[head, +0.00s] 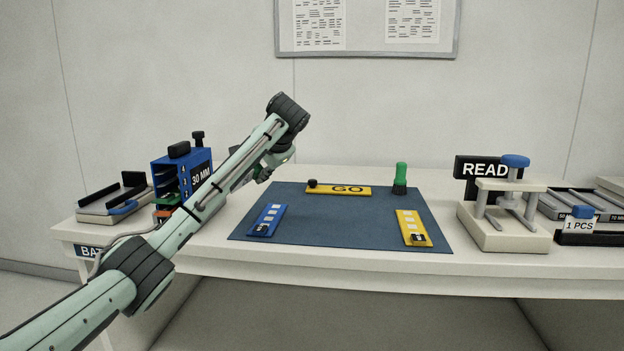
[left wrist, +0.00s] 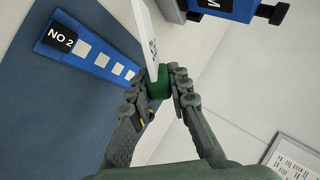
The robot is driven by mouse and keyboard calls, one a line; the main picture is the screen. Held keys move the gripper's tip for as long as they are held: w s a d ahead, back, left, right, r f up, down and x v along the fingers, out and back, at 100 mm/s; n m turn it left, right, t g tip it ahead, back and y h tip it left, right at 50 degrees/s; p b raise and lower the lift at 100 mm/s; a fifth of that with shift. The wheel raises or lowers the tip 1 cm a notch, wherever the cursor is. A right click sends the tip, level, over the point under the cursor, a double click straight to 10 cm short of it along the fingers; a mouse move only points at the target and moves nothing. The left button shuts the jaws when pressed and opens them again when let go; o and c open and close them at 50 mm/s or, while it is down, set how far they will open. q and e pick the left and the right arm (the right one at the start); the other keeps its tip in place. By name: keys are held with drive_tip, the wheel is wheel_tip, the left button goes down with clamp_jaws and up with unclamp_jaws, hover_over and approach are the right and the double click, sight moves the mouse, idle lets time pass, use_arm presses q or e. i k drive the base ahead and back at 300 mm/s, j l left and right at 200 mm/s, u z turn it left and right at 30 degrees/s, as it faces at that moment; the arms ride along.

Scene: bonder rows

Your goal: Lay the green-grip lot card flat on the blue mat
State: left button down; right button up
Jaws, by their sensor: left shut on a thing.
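The lot card (left wrist: 149,38) is a thin white plate with dark print and a green grip (left wrist: 158,84). My left gripper (left wrist: 159,86) is shut on the green grip, with the card sticking out past the fingers, seen nearly edge-on. In the head view my left gripper (head: 268,168) is at the back left edge of the blue mat (head: 340,222); I cannot make out the card there. The mat lies flat on the table and also shows in the left wrist view (left wrist: 50,118). My right gripper is not in view.
On the mat are a blue bar (head: 267,218), a yellow GO bar (head: 347,191), a yellow bar (head: 413,228) and a green-handled brush-like thing (head: 401,177). The mat's middle is clear. A blue 30 MM rack (head: 172,172) stands left, a press-like stand (head: 504,235) right.

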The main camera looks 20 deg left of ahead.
sight(307, 190)
drive_tip(key=i, duration=1.1)
